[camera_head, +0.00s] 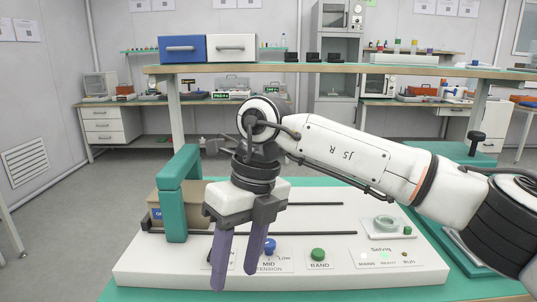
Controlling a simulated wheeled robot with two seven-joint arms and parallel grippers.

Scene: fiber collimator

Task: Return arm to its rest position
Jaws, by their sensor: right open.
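My right gripper (235,270) hangs in front of me with its two purple fingers apart, pointing down and empty. Its arm comes in from the right. The fingers are in front of the white control panel (390,278), left of a blue knob (269,245) and a green knob (318,254). They hide part of the panel's left labels. My left gripper does not show.
A green upright handle (176,200) stands left of the gripper. A shelf (330,68) above the bench carries a blue box (183,49) and a white box (232,47). The floor at left is clear.

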